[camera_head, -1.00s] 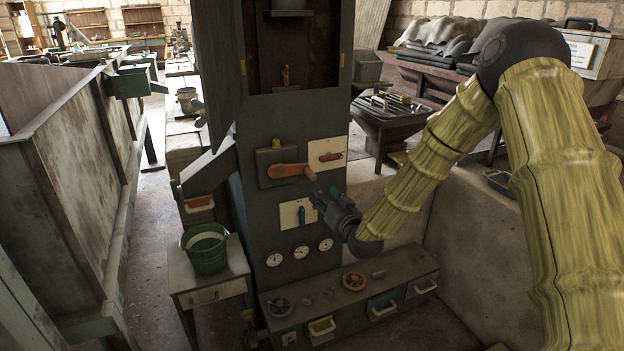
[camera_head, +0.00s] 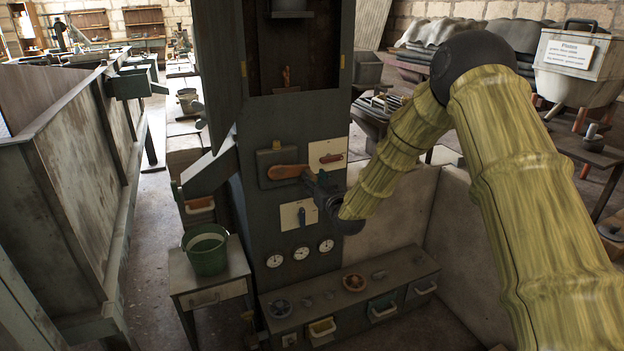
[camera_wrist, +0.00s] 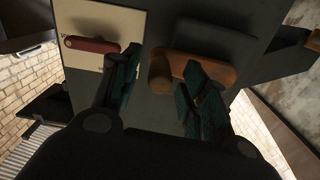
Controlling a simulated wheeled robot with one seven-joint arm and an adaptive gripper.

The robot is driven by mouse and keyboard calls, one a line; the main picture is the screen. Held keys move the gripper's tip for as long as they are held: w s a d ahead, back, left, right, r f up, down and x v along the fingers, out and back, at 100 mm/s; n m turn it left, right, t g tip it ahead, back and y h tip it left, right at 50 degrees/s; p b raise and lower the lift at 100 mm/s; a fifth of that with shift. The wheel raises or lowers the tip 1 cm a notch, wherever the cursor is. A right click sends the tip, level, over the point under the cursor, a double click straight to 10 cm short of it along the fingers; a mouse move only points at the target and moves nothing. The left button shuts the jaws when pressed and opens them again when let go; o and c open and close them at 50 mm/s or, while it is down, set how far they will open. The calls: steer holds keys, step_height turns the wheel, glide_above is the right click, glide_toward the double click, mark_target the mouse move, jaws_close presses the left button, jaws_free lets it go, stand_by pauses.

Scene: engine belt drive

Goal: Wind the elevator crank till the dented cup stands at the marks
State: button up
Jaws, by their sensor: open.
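The dark elevator housing (camera_head: 262,135) stands upright in the middle of the head view. Its orange-brown crank (camera_head: 287,171) lies about level on the front; it also shows in the wrist view (camera_wrist: 212,70). My gripper (camera_head: 314,181) is at the crank's right end, fingers open. In the wrist view my gripper (camera_wrist: 160,84) has one finger on each side of the crank's round handle (camera_wrist: 160,72); contact cannot be told. Yellow marks (camera_head: 243,69) sit on the shaft opening's sides. A grey vessel (camera_head: 289,5) on a shelf is cut off by the top edge; no dent is visible.
A red lever (camera_head: 331,157) on a pale plate is right of the crank. Below are a blue lever (camera_head: 301,216) and several dials. A green bucket (camera_head: 206,249) stands on a side table at left. A low bench (camera_head: 345,285) with drawers runs along the base.

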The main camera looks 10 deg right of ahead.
steer(key=shift+w+a, duration=0.2)
steer(key=shift+w, duration=0.6)
jaws_close()
steer(key=shift+f, duration=0.15)
